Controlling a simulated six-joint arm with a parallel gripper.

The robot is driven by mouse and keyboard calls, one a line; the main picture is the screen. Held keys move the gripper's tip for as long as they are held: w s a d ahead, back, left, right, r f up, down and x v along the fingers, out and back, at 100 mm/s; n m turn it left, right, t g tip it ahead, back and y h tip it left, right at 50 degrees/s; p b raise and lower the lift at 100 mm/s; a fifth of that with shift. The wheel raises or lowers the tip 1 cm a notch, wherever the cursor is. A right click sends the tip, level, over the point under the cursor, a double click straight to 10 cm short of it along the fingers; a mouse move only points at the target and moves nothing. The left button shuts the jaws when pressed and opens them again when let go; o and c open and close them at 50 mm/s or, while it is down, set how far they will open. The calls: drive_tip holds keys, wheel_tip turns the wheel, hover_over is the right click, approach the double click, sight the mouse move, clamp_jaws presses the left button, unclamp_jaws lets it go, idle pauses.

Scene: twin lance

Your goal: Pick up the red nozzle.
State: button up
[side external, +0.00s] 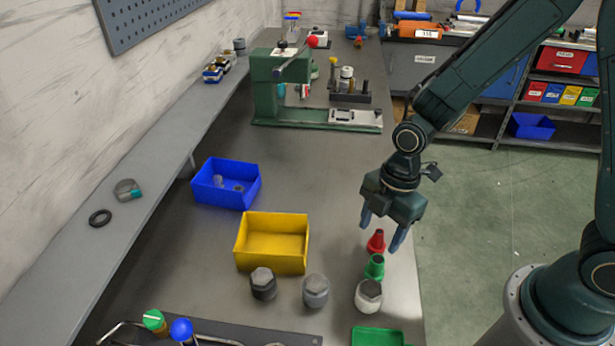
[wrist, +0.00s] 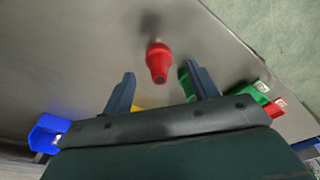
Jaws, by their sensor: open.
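The red nozzle (side external: 376,241) stands upright on the grey bench near its right edge. A green nozzle (side external: 374,266) stands just in front of it. My gripper (side external: 383,232) is open and empty, with its blue-grey fingers pointing down close above the red nozzle. In the wrist view the red nozzle (wrist: 158,62) shows ahead of and between the two open fingertips (wrist: 160,78), apart from both. A green thing (wrist: 188,84) shows partly hidden behind the right finger in the wrist view.
A yellow bin (side external: 272,242) and a blue bin (side external: 226,183) stand to the left. Dark, grey and white capped parts (side external: 263,284) (side external: 316,290) (side external: 369,295) stand in front, with a green tray (side external: 378,337) nearer. The bench behind the red nozzle is clear.

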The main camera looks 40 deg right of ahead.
sight(375, 244)
drive_tip(key=shift+a+f, duration=0.15)
drive_tip(key=shift+f, duration=0.55)
drive_tip(key=shift+a+f, duration=0.1)
drive_tip(key=shift+f, duration=0.6)
drive_tip(key=shift+c, duration=0.2)
drive_tip(key=c, duration=1)
